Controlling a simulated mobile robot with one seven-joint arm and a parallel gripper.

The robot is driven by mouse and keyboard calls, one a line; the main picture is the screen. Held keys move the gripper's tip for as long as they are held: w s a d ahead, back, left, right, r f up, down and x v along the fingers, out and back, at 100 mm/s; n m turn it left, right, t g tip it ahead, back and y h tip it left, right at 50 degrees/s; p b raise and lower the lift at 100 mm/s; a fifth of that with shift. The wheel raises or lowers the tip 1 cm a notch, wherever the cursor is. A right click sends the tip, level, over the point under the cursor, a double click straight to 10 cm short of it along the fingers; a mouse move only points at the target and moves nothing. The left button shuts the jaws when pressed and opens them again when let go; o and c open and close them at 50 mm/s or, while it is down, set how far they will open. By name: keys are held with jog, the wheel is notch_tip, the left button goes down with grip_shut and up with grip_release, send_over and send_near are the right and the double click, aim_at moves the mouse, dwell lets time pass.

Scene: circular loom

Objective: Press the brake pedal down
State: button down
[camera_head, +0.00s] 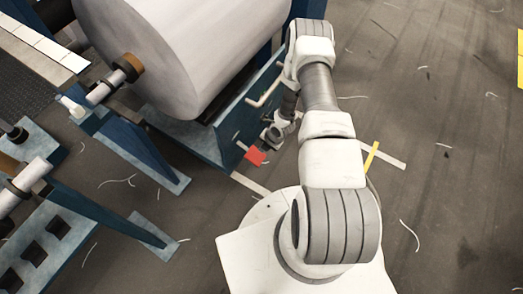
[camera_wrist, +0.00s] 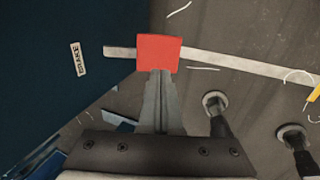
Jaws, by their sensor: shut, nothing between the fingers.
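The brake pedal is a red square plate (camera_head: 255,156) low beside the blue machine frame, under the large white roll. In the wrist view the red pedal (camera_wrist: 158,52) is at the top centre, on a light arm that comes from the blue panel, beside a "BRAKE" label (camera_wrist: 78,59). My gripper (camera_wrist: 160,76) is shut and empty, with its fingertips overlapping the pedal's lower edge in the picture. I cannot tell whether they touch it. In the head view my gripper (camera_head: 271,142) is small and close to the right of the pedal.
The white roll (camera_head: 185,50) hangs in the blue frame (camera_head: 222,130) next to my arm. A bent white handle (camera_head: 264,92) sticks out above the pedal. Round feet (camera_wrist: 215,102) stand on the floor at right in the wrist view. Open floor with loose threads lies right.

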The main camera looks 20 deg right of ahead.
jog(key=p+v, duration=0.1)
jog(key=v, duration=0.5)
jog(key=shift+s, duration=0.2)
jog(key=shift+d, duration=0.1)
